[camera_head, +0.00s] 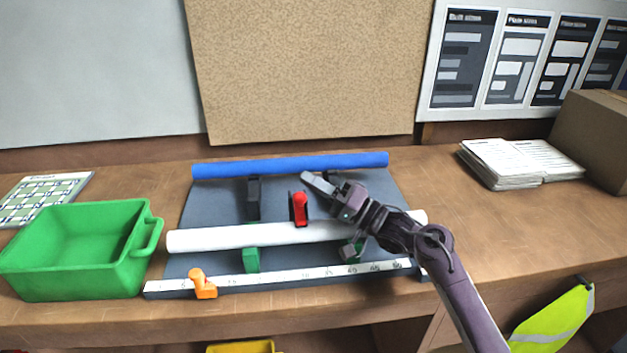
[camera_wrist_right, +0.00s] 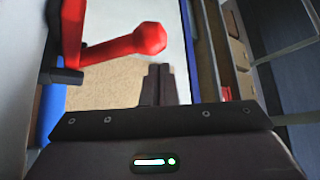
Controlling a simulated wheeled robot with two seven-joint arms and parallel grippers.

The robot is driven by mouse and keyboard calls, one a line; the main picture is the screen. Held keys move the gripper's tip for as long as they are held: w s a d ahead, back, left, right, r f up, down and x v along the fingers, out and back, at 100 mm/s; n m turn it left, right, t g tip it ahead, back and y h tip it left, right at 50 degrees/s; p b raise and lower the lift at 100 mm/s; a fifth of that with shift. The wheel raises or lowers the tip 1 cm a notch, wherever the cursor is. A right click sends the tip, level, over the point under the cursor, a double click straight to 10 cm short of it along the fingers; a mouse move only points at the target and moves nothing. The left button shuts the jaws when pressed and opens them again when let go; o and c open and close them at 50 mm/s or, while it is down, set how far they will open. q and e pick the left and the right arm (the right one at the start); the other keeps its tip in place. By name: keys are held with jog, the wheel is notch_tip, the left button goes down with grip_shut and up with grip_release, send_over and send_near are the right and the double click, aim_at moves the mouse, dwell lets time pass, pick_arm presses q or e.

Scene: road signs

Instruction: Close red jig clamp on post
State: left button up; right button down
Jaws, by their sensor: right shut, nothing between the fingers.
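The red clamp (camera_head: 300,206) stands on the jig just behind the white post (camera_head: 240,237), near the middle of the head view. Its red handle (camera_wrist_right: 125,45) also shows large at the upper left of the right wrist view, with a round knob at its end. My right gripper (camera_head: 312,180) is shut and empty, a little behind and to the right of the red handle. My left gripper is not in view.
A blue roll (camera_head: 290,165) lies along the back of the grey jig mat (camera_head: 215,205). A ruler (camera_head: 270,279) with an orange stop (camera_head: 202,284) runs along the front. A green bin (camera_head: 75,250) stands at left; papers (camera_head: 515,163) and a cardboard box (camera_head: 595,135) are at right.

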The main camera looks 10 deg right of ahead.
dwell(0.3)
jog(key=b+v, duration=0.2)
jog(key=v, duration=0.4)
jog(key=shift+s+d+f, duration=0.1)
jog(key=shift+d+f, duration=0.15)
jog(key=shift+f, duration=0.05)
jog(key=shift+s+d+f+b, duration=0.1)
jog(key=shift+s+d+b, duration=0.3)
jog(key=shift+d, duration=0.1)
